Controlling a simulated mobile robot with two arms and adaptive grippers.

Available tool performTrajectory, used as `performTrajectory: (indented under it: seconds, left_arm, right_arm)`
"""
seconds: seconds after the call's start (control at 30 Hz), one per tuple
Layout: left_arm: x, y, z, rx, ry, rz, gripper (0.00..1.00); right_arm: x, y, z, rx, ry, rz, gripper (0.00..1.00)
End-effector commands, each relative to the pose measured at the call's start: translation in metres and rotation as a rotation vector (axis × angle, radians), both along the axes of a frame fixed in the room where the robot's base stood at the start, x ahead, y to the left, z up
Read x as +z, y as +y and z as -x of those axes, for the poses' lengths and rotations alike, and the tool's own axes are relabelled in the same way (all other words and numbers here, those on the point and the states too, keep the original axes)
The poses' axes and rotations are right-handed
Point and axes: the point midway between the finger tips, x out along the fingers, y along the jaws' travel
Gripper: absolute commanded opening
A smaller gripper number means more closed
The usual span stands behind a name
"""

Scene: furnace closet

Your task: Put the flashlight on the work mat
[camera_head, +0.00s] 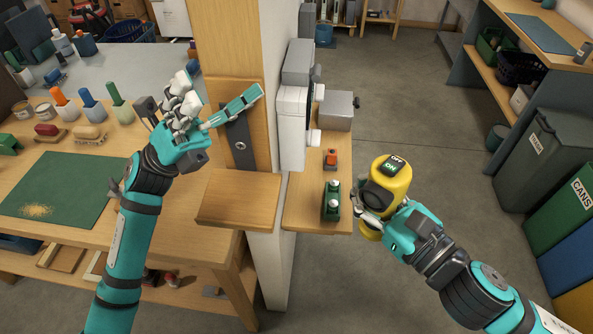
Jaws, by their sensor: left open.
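A yellow flashlight (398,172) with a black ON/OFF label on top is at right of centre, upright or nearly so. My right gripper (373,200) is shut around its side and holds it above the floor, right of the small wall shelf. A dark green work mat (62,183) lies on the wooden bench at the left, with a patch of sawdust near its front. My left gripper (192,115) is open and empty in front of the wooden post, to the right of the mat. My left forearm passes in front of the bench and the mat's right side.
Bottles (92,103), brushes and small tins stand behind the mat. A wooden ledge (238,198) and a small shelf (307,217) with a green item (331,200) jut from the post. Bins (543,150) stand at the right; the middle floor is clear.

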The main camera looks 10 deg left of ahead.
Motion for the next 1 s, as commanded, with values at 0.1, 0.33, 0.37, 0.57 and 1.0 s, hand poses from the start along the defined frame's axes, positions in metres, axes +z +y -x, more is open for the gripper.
performTrajectory:
  seconds: [0.1, 0.33, 0.37, 0.57, 1.0]
  left_arm:
    - [-0.016, -0.04, 0.013, 0.055, -0.203, -0.224, 0.94]
    - [-0.077, -0.09, 0.032, 0.121, -0.647, -0.623, 0.94]
    - [-0.082, -0.092, 0.032, 0.125, -0.683, -0.652, 0.94]
    - [-0.099, -0.097, 0.034, 0.13, -0.792, -0.735, 0.94]
    - [-0.097, -0.15, 0.04, 0.128, -0.791, -0.726, 0.94]
  right_arm:
    - [0.002, 0.0, 0.0, 0.001, -0.004, -0.002, 0.0]
    - [0.002, 0.0, 0.0, 0.001, -0.004, -0.002, 0.0]
    - [0.002, 0.0, 0.0, 0.001, -0.004, -0.002, 0.0]
    - [0.002, 0.0, 0.0, 0.001, -0.004, -0.002, 0.0]
    - [0.002, 0.0, 0.0, 0.001, -0.004, -0.002, 0.0]
